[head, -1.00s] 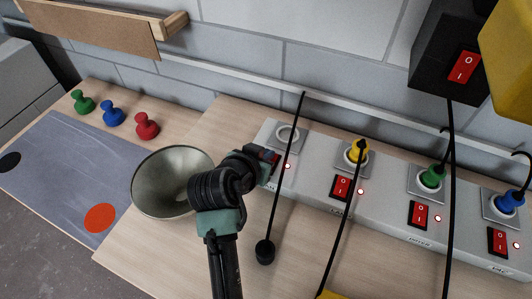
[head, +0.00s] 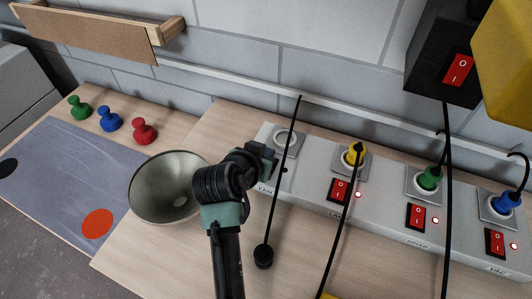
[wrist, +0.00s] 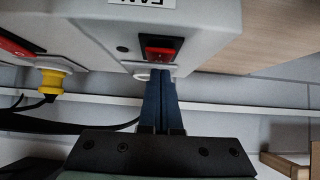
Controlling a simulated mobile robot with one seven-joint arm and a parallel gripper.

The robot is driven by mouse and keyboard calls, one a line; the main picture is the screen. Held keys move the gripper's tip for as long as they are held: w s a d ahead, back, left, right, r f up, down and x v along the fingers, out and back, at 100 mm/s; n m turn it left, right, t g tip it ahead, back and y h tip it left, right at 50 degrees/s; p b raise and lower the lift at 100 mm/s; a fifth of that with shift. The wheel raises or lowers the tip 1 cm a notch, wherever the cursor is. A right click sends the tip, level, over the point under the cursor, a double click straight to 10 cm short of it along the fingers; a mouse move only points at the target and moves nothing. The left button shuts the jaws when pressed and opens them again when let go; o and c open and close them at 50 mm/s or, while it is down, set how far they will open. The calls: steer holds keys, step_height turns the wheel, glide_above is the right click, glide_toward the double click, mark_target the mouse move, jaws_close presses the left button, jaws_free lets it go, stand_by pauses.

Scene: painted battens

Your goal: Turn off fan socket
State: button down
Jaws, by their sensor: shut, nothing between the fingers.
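The fan socket (head: 287,142) is at the left end of the grey power strip, with no plug in it. Its red rocker switch (wrist: 160,50) shows in the wrist view near the FAN label (wrist: 143,3); my gripper hides it in the head view. The fan indicator (head: 284,170) is dark, and it is also dark in the wrist view (wrist: 122,49). My gripper (head: 270,163) is shut and empty, its fingertips (wrist: 160,73) at the edge of the switch. I cannot tell whether they touch it.
Yellow (head: 355,154), green (head: 430,178) and blue (head: 507,201) plugs sit in the other sockets, whose indicators glow red. A black cable with a round black end (head: 263,257) hangs across the strip's left part. A metal bowl (head: 165,187) stands left of my arm.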

steer(key=r+p, duration=0.2)
steer(key=r, duration=0.1)
steer(key=r+p, duration=0.1)
steer(key=p, duration=0.1)
steer(key=shift+w+d+r, duration=0.15)
steer(key=shift+w+r, duration=0.1)
steer(key=w+r+b+v, duration=0.1)
steer(key=v, duration=0.8)
steer(key=shift+r, duration=0.35)
steer(key=shift+s, duration=0.1)
